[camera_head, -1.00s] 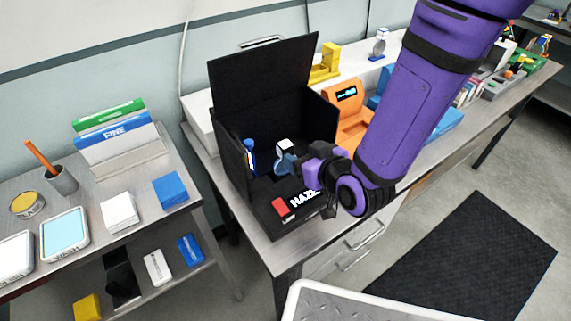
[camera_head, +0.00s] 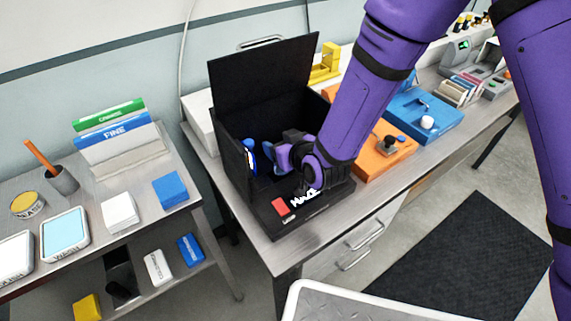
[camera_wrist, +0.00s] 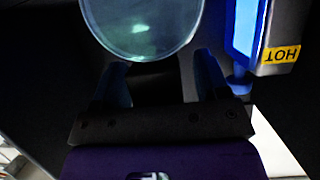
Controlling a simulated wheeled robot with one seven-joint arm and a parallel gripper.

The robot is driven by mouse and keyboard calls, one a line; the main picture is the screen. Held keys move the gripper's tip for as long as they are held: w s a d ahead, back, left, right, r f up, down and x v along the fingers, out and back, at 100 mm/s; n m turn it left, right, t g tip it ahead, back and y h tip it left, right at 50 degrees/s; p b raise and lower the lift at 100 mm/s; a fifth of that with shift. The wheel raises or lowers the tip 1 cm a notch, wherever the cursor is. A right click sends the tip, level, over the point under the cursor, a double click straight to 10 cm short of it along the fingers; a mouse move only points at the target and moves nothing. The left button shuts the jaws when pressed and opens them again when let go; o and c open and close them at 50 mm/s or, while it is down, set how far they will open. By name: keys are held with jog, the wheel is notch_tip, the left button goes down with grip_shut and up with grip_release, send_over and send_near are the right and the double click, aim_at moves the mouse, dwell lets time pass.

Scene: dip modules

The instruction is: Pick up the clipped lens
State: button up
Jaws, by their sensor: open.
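The clipped lens (camera_wrist: 140,25) shows at the top of the wrist view as a pale, see-through round disc with a bright glint.
A blue-lit lamp (camera_wrist: 245,30) with a yellow HOT label stands close to the right finger in the wrist view. The box's walls and raised lid (camera_head: 265,75) surround my gripper.

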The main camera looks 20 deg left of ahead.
jog(key=c, duration=1.2)
jog(key=shift+r, duration=0.1)
jog(key=shift+c, duration=0.2)
